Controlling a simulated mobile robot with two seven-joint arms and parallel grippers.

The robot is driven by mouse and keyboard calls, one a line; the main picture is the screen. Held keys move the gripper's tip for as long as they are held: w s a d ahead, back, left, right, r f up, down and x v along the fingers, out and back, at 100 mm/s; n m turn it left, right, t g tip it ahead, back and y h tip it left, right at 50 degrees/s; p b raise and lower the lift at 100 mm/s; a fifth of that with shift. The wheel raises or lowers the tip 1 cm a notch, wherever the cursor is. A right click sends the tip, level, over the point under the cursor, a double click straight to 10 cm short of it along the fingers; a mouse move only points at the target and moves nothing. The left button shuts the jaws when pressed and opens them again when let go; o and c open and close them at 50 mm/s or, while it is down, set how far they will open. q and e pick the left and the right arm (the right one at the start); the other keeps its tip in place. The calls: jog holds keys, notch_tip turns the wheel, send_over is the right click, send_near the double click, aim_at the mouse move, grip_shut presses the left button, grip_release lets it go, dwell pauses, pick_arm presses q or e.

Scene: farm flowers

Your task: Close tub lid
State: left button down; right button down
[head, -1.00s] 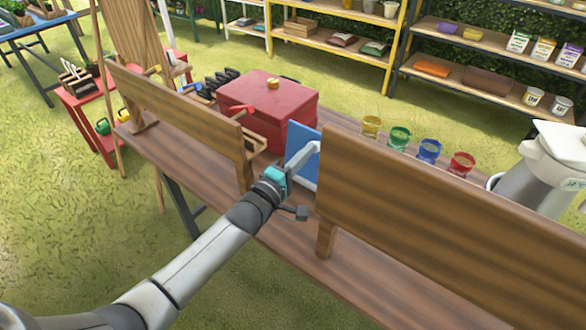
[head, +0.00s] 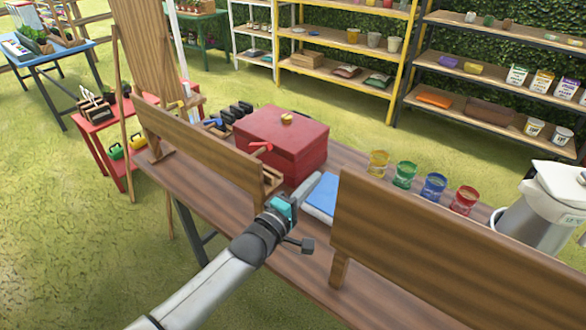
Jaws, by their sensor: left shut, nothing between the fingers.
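A blue lid (head: 322,196) lies low and nearly flat on the wooden table in the head view, between the two upright boards. The tub under it is hidden by the right board and my arm. My left gripper (head: 314,183) reaches in over the table at the lid's left edge. It is shut and empty, and I cannot tell whether it touches the lid. My right gripper is out of view.
A red box (head: 282,150) with a yellow knob stands behind the left board (head: 200,150). The right board (head: 440,255) blocks the near side. Several coloured cups (head: 404,175) and a large white-and-grey jug (head: 550,205) stand to the right.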

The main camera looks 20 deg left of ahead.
pick_arm(q)
jog(key=shift+s+a+r+p, duration=0.65)
jog(key=shift+s+r+p, duration=0.3)
jog(key=shift+s+r, duration=1.8)
jog(key=s+d+f+m+g+y, duration=0.2)
jog(key=s+f+m+g+y, duration=0.1)
jog(key=s+f+m+g, duration=0.65)
jog(key=s+a+f+m+g+y, duration=0.1)
jog(key=s+a+f+m+g, duration=0.15)
jog(key=s, duration=0.65)
jog(key=s+a+f+m+g+y, duration=0.15)
jog(key=s+m, duration=0.25)
jog(key=s, duration=0.4)
notch_tip(320, 180, down, 24)
jog(key=s+g+b, duration=0.1)
jog(key=g+b, duration=0.1)
jog(key=b, duration=0.2)
jog(key=s+a+f+b, duration=0.1)
jog(key=s+f+b, duration=0.1)
jog(key=s+f, duration=0.6)
jog(key=s+a+f+g+b, duration=0.1)
jog(key=s+f+b, duration=0.1)
jog(key=s+f, duration=0.6)
notch_tip(320, 180, down, 4)
jog(key=shift+a+r+m+b, duration=0.2)
jog(key=shift+a+m+b, duration=0.15)
jog(key=shift+m, duration=0.05)
